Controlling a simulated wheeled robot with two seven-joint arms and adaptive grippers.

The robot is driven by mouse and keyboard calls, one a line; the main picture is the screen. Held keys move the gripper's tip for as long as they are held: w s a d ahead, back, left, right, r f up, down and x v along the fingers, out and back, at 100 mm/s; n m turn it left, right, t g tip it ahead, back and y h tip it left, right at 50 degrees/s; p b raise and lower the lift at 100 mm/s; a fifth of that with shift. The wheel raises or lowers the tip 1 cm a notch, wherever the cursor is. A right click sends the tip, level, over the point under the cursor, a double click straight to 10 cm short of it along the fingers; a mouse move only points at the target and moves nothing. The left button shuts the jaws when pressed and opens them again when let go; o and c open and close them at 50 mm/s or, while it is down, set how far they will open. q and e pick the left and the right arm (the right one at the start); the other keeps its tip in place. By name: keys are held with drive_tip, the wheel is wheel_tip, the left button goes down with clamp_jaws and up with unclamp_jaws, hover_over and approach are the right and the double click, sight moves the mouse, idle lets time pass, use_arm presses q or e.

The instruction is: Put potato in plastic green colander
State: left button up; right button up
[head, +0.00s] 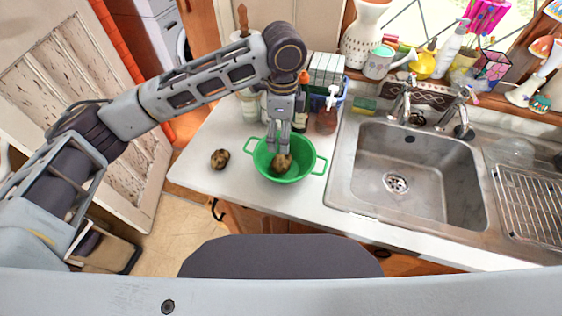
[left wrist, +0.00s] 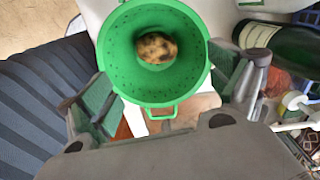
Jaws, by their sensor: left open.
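A green colander (head: 265,170) with two side handles stands on the white counter, left of the sink. One brown potato (head: 282,163) is inside the colander; it also shows on the colander floor in the left wrist view (left wrist: 156,48). Another potato (head: 220,159) lies on the counter to the left of the colander. My left gripper (head: 283,150) is over the colander, pointing down, above the potato inside. In the left wrist view its fingers are spread wide on either side of the colander, with nothing between them touching. My right gripper is not in view.
A steel sink (head: 440,185) with a faucet (head: 408,100) is to the right. Bottles, including a dark green one (left wrist: 280,45), and a soap dispenser (head: 327,112) stand behind the colander. The counter's front left is clear around the loose potato.

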use_arm(q)
wheel_tip(320, 180, up, 12)
drive_tip(key=shift+f, duration=0.25)
idle(0.4)
drive_tip(key=shift+s, duration=0.1)
idle(0.8)
